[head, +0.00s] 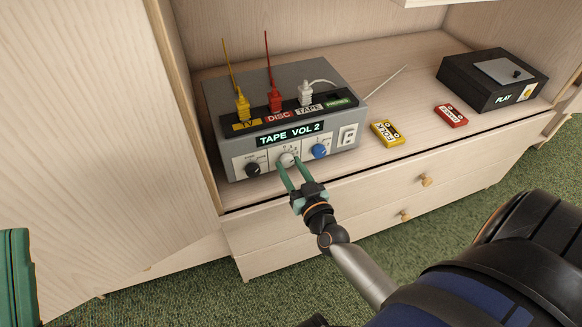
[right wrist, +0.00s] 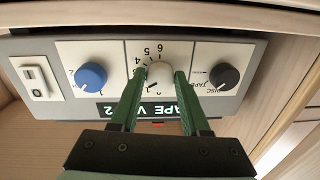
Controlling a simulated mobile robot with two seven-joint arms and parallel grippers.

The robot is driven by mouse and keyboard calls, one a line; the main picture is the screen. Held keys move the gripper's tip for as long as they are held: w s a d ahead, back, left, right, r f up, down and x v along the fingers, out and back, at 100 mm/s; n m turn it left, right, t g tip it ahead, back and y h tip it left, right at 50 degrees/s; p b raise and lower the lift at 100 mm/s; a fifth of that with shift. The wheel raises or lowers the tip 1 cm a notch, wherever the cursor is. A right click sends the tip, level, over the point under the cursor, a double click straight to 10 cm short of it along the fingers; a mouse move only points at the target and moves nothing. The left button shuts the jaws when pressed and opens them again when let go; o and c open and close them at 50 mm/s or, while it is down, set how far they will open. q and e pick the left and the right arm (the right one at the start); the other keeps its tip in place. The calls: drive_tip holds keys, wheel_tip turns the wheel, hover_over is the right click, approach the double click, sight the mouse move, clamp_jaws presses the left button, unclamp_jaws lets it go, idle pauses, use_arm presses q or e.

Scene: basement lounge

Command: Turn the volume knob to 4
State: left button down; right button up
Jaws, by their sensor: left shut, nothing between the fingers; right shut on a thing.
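The volume knob (head: 287,158) is the white middle knob on the front of a grey amplifier box (head: 220,100). It sits on a numbered dial, and the display (head: 291,134) reads "TAPE VOL 2". My right gripper (head: 288,164) is shut on this knob, one green finger on each side. The right wrist view shows the white knob (right wrist: 159,75) upside down between the fingertips, with dial numbers beyond it.
A black knob (head: 253,170) and a blue knob (head: 319,151) flank the volume knob closely. Yellow (head: 242,107), red (head: 275,101) and white (head: 305,93) plugs stand on top. Two cassettes and a black player (head: 470,85) are on the shelf to the right.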

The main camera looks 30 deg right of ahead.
clamp_jaws()
